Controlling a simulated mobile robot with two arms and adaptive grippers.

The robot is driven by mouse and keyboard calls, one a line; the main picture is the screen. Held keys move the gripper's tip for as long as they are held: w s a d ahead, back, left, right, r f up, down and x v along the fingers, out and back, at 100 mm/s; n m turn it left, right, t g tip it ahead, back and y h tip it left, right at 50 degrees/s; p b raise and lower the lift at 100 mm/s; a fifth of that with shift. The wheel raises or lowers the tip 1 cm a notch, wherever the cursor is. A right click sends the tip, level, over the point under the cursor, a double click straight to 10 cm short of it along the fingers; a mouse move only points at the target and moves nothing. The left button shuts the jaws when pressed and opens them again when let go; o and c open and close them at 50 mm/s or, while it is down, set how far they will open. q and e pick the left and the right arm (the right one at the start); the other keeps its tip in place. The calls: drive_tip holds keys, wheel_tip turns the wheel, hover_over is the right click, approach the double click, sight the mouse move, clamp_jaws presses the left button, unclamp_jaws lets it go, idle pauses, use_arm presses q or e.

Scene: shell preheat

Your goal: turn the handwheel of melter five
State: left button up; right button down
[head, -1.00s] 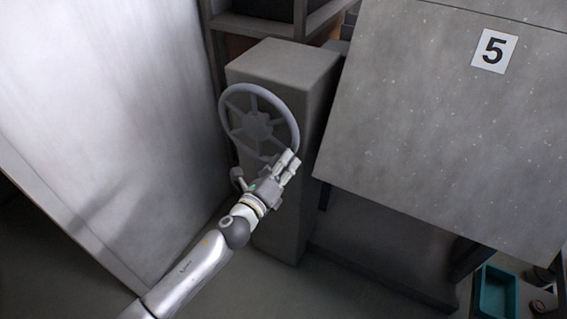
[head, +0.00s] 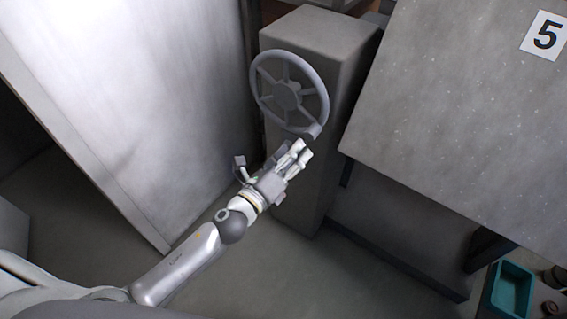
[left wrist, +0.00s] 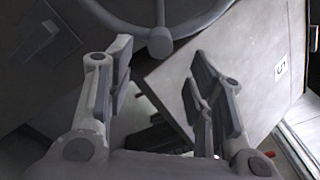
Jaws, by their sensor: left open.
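The grey spoked handwheel (head: 289,94) is on the front of a grey pedestal (head: 345,110), beside the slab-like panel bearing the label 5 (head: 546,36). A small knob (head: 312,132) shows at the wheel's lower rim. My left gripper (head: 299,152) is open and empty just below that rim, apart from it as far as I can tell. In the left wrist view the open fingers (left wrist: 165,78) point toward the wheel's lower rim (left wrist: 190,30) and the knob (left wrist: 160,43), which show at the top. My right gripper is not in view.
A large pale metal wall (head: 150,90) stands close on the left. The grey panel (head: 450,110) overhangs on the right. A teal bin (head: 510,290) is at the lower right. The floor (head: 330,280) between is clear.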

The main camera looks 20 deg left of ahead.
use_arm(q)
drive_tip(key=shift+v, duration=1.85)
drive_tip(key=s+a+f+n+g+y, duration=0.25)
drive_tip(key=f+n, duration=0.25)
drive_tip(key=f, duration=0.6)
drive_tip(key=s+a+f+n+g+y+p, duration=0.1)
drive_tip(key=s+a+f+n+g, duration=0.3)
drive_tip(key=f, duration=0.8)
drive_tip(key=s+a+f+n+g+y, duration=0.15)
drive_tip(key=s+a+f+n, duration=0.35)
drive_tip(key=f, duration=0.6)
drive_tip(key=s+f+n+g, duration=0.2)
drive_tip(key=s+f+n, duration=0.2)
drive_tip(key=s, duration=0.6)
drive_tip(key=s+f+n+g, duration=0.3)
drive_tip(key=s+f+n, duration=0.2)
drive_tip(key=s, duration=0.5)
drive_tip(key=s+f+n+g+y+p, duration=0.1)
drive_tip(key=s+f+n+g, duration=0.2)
drive_tip(key=s+f+n, duration=0.2)
drive_tip(key=s+f, duration=0.3)
drive_tip(key=s, duration=0.2)
drive_tip(key=shift+d, duration=0.4)
drive_tip(key=shift+r, duration=0.1)
